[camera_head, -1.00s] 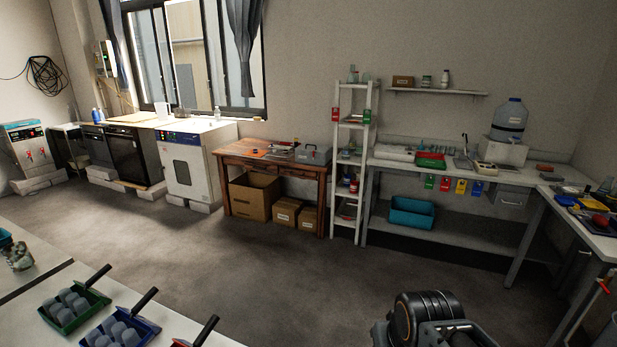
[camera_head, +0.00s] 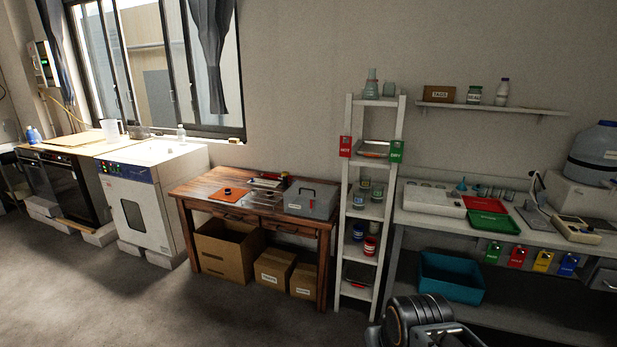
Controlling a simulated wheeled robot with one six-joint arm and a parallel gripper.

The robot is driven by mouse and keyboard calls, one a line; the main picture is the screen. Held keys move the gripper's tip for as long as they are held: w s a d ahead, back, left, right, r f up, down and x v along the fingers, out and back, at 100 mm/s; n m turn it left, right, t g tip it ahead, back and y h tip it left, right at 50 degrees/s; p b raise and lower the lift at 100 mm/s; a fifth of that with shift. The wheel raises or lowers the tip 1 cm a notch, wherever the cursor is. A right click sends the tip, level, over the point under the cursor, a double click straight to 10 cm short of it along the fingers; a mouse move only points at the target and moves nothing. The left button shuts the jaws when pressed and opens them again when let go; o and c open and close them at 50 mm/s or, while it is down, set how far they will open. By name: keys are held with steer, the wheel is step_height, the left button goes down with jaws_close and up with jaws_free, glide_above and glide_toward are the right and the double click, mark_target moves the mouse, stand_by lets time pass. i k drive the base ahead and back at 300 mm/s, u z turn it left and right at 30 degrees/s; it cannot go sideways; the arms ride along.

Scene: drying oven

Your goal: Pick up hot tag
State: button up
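A red tag (camera_head: 345,146) that appears to read "HOT" hangs at the upper left post of the white ladder shelf. A green tag (camera_head: 396,151) that appears to read "DRY" hangs on the right post. Another red tag (camera_head: 517,256) hangs from the front edge of the right bench, in a row between a green tag (camera_head: 492,252) and a yellow tag (camera_head: 542,261), with a blue tag (camera_head: 568,264) at the end. Its lettering is too small to read surely. Part of my arm shows at the bottom, right of centre, apart from all tags. My gripper's fingers do not show.
The white ladder shelf (camera_head: 343,240) stands between a wooden table (camera_head: 250,215) and the right bench (camera_head: 545,238). A teal bin (camera_head: 450,277) sits on the bench's lower shelf. A white oven (camera_head: 150,205) stands left. The floor at lower left is clear.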

mark_target(345, 148)
steer(key=i, duration=1.05)
steer(key=u, duration=1.2)
steer(key=i, duration=2.45)
steer(key=z, duration=2.8)
